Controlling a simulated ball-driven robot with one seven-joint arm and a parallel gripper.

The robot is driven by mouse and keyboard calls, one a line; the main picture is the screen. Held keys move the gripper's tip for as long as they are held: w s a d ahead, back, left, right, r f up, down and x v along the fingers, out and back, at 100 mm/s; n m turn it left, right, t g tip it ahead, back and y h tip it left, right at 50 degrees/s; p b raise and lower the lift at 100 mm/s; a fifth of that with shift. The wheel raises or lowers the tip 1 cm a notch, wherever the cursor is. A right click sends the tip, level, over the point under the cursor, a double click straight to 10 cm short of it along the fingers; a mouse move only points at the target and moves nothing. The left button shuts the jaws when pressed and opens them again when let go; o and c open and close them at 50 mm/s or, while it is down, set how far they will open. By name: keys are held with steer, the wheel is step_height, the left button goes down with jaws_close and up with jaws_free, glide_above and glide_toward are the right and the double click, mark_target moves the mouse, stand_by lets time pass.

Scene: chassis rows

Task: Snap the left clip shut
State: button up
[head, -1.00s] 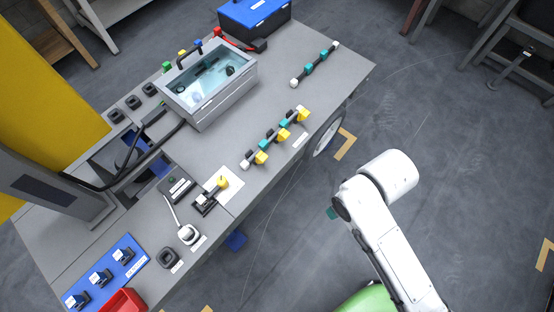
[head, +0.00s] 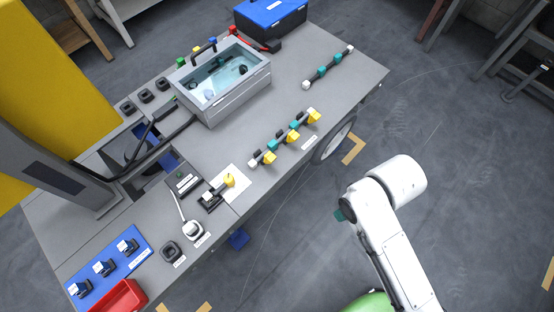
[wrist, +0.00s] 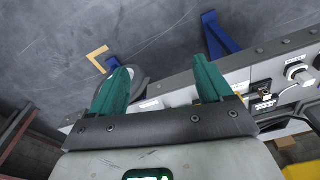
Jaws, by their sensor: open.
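A dark rail with teal and white pieces (head: 273,145) lies near the bench's right front edge. Several yellow clips stand along it; the left one (head: 269,158) is at the rail's lower left end, the others further up to the right. Whether each clip is open or shut is too small to tell. My gripper shows in the wrist view (wrist: 161,82), its two teal fingers spread apart with nothing between them. In the head view only a teal bit of it shows beside my white arm, out over the floor, right of the bench and apart from the clips.
The grey bench (head: 335,90) carries a clear-lidded case (head: 228,100), a blue box (head: 270,20), another teal-and-white rail (head: 328,67), a yellow-knobbed lever (head: 229,181), a blue board (head: 105,268) and a red bin (head: 120,297). Open floor lies between bench and arm.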

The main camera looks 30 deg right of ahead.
steer(key=w+f+n+y, duration=0.1)
steer(key=w+n, duration=0.1)
steer(key=n, duration=0.1)
steer(key=w+f+n+y+b, duration=0.1)
steer(key=w+n, duration=0.1)
steer(key=n, duration=0.1)
steer(key=w+f+n+t, duration=0.1)
steer(key=w+n, duration=0.2)
steer(key=shift+w+a+f+y, duration=0.1)
steer(key=shift+a+f+y, duration=0.1)
steer(key=shift+y, duration=0.2)
steer(key=c, duration=0.9)
steer(key=w+n+y, duration=0.1)
steer(key=w+n, duration=0.1)
steer(key=n, duration=0.1)
steer(key=w+n+t+y+b, duration=0.1)
steer(key=w+n, duration=0.1)
steer(key=n, duration=0.1)
steer(key=w+n+t, duration=0.1)
steer(key=w+n, duration=0.1)
steer(key=w, duration=0.1)
steer(key=shift+d+f+n+y+b, duration=0.15)
steer(key=shift+d+n+y+b, duration=0.15)
steer(key=shift+n+y, duration=0.1)
jaws_close()
steer(key=shift+w+d+r+n+y, duration=0.1)
steer(key=shift+w+r+n+y, duration=0.15)
steer(key=shift+w+n, duration=0.6)
steer(key=shift+s+f, duration=0.1)
